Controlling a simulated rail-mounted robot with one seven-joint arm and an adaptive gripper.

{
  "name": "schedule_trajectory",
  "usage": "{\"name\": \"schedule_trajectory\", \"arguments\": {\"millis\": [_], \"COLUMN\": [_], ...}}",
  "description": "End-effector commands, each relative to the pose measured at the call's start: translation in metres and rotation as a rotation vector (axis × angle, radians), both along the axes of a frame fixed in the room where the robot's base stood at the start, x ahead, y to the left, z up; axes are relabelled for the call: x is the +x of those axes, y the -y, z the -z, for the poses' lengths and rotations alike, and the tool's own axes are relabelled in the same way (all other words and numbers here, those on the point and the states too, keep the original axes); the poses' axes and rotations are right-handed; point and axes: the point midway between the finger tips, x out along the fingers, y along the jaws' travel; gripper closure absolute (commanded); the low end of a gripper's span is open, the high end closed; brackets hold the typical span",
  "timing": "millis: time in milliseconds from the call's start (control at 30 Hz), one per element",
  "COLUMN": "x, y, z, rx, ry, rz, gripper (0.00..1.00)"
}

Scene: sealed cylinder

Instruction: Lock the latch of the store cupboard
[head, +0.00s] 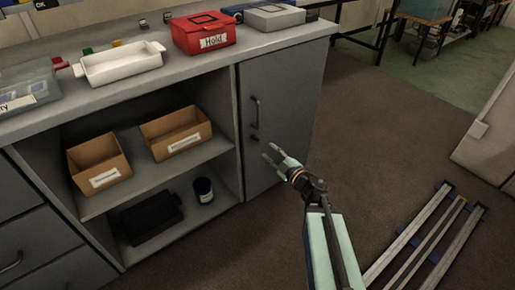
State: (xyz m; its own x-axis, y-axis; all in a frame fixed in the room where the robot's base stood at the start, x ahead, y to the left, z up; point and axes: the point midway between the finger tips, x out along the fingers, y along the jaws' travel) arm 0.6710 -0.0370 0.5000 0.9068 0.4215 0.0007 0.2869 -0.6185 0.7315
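The store cupboard (283,95) is the grey door section at the right end of the counter, and its door looks closed. A dark vertical bar handle (255,112) is on the door's left side. Below the handle is a small dark fitting (254,138), probably the latch; it is too small to tell how it is set. My gripper (271,156) is in front of the lower part of the door, a little right of and below the fitting. Its fingers are apart with nothing between them. I cannot tell whether they touch the door.
Left of the door are open shelves with two cardboard boxes (99,163), a dark case (150,217) and a dark blue tin (203,190). A red box (204,33) marked "Hold" and a white tray (120,64) stand on the counter (190,75). Metal rails (425,240) lie at lower right.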

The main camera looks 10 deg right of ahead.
Motion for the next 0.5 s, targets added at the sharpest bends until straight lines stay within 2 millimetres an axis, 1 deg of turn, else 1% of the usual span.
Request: {"name": "schedule_trajectory", "arguments": {"millis": [33, 100, 200, 400, 500], "x": [0.01, 0.024, 0.041, 0.067, 0.074], "y": [-0.003, -0.01, -0.018, -0.03, -0.034], "z": [0.004, 0.003, 0.003, 0.002, 0.002], "rx": [-0.001, -0.001, -0.001, -0.002, -0.001], "ry": [0.002, 0.002, 0.001, 0.0, 0.0], "rz": [-0.001, -0.003, -0.002, -0.001, -0.001], "gripper": [0.62, 0.62, 0.62, 0.62, 0.62]}}
